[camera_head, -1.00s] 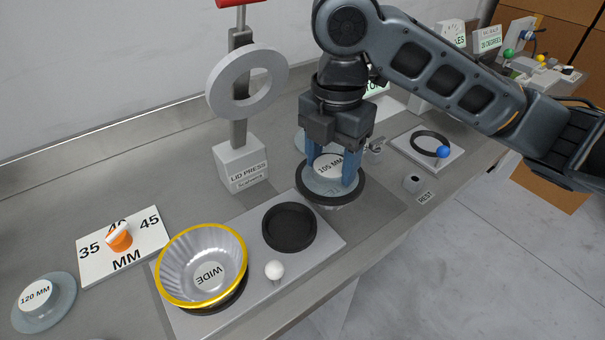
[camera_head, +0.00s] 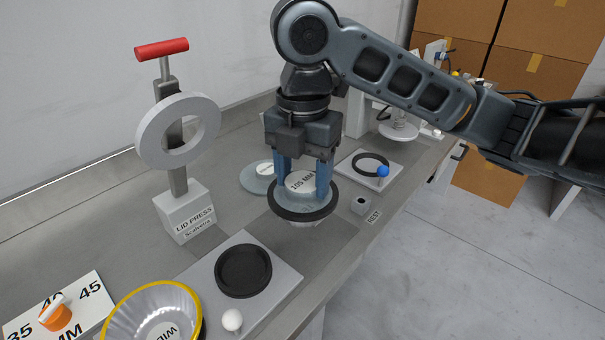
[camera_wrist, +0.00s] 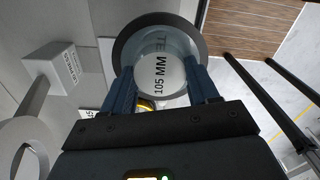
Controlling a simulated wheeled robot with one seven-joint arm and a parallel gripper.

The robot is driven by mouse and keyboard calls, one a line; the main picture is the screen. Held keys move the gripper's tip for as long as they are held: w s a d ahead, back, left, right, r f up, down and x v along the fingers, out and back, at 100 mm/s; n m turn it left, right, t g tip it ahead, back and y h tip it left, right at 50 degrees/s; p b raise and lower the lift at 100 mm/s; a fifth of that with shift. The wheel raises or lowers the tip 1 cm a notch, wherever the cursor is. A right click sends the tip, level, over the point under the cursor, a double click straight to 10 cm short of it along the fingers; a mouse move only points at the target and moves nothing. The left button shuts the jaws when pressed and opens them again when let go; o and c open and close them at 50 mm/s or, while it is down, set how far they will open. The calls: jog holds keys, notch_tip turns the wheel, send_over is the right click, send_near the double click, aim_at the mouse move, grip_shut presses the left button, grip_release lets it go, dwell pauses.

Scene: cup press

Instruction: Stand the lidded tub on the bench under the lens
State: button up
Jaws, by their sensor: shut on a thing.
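My gripper (camera_head: 303,190) is shut on the round "105 MM" block on top of the lidded tub (camera_head: 302,214). The tub has a clear bluish lid and a dark rim; a pale part of its body shows below. It appears level and held above the bench (camera_head: 338,235). In the wrist view the lidded tub (camera_wrist: 160,40) shows its dark rim, with a blue finger on each side of the block. I cannot pick out the lens for certain; a white column (camera_head: 356,115) is partly hidden behind my arm.
The lid press (camera_head: 185,212) with its grey ring and red handle stands at left.

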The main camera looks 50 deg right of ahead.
aim_at(303, 182)
jog(key=shift+r+p, duration=1.9)
jog(key=shift+r, duration=0.45)
